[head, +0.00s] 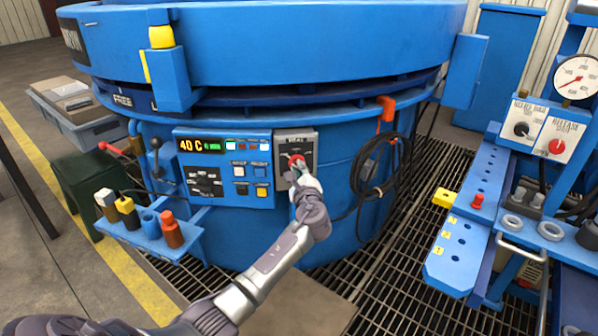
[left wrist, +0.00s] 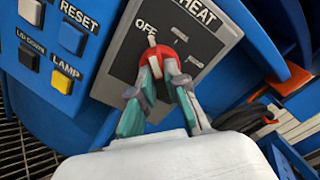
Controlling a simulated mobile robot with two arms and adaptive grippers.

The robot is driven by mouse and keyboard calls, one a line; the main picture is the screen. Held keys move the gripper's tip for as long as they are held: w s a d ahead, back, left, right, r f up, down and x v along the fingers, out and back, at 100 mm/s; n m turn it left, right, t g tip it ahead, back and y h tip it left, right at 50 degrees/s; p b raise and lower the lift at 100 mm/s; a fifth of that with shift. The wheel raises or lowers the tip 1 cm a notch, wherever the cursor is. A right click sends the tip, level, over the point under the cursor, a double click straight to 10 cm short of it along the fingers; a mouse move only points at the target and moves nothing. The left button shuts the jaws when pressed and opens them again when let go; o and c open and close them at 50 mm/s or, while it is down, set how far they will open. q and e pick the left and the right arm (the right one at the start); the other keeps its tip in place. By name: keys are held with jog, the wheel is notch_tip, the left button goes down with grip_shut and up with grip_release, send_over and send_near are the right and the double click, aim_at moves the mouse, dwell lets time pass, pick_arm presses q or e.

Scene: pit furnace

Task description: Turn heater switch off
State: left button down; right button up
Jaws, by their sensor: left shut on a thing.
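The heater switch is a red knob (head: 296,160) on a grey panel (head: 309,144) at the right of the furnace's control box. In the left wrist view the red knob (left wrist: 174,49) sits on a dark plate lettered "OFF", below a "HEAT" label. A white pointer on the knob points up toward the "OFF" lettering. My left gripper (head: 299,170) reaches the knob from below. In the left wrist view its fingers (left wrist: 161,75) are shut on the knob's lower part, one on each side, hiding some of it. My right gripper is not in view.
The control box (head: 224,170) beside the switch reads "40 C" and carries several buttons. A black cable coil (head: 378,175) hangs to the right. A holder with bottles (head: 150,236) is at the left, a blue bench (head: 455,262) at the right.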

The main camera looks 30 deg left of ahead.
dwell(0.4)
pick_arm(q)
jog(key=c, duration=1.2)
grip_release()
jog(key=v, duration=1.2)
